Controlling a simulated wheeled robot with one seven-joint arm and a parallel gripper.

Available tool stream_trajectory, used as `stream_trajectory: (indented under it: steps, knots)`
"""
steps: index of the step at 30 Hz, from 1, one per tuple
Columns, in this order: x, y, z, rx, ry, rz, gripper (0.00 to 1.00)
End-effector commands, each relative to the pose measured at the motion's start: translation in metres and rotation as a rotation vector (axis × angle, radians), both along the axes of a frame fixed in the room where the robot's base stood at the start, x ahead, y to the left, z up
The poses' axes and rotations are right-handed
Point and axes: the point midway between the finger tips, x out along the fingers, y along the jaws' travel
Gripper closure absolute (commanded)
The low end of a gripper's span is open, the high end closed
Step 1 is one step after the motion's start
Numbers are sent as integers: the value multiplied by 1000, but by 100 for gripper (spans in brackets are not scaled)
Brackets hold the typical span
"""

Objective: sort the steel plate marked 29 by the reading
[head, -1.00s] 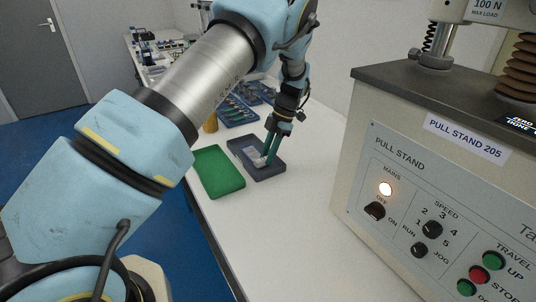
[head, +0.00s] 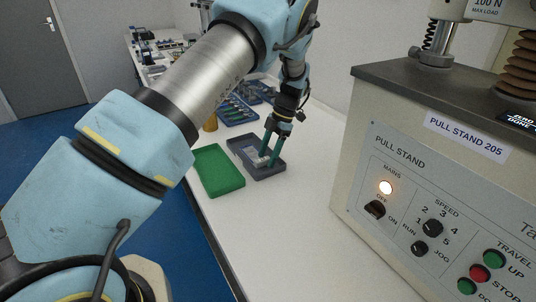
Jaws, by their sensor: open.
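My gripper (head: 270,161) is open, its two green fingers pointing down into the grey tray (head: 271,174) on the white bench. A pale flat piece lies in the grey tray (head: 250,153), beside and partly behind the fingers; no mark can be read on it, so I cannot tell whether it is the plate marked 29. The green tray (head: 218,171) stands just left of the grey one and looks empty. No hardness reading can be read in this view.
The pull stand (head: 420,170) fills the right side, its mains lamp lit. The bench front (head: 300,240) is clear.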

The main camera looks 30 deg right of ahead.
Motion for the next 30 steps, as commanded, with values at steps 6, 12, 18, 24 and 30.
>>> stream_trajectory:
  steps: [6,12,18,24,30]
  knots:
    - [0,-2,2,-1,0,0,38]
    - [1,-13,27,-4,-3,-2,38]
    - [3,-29,64,-4,-3,-1,38]
    - [3,-38,91,-2,-1,0,38]
    - [3,-41,100,0,0,0,38]
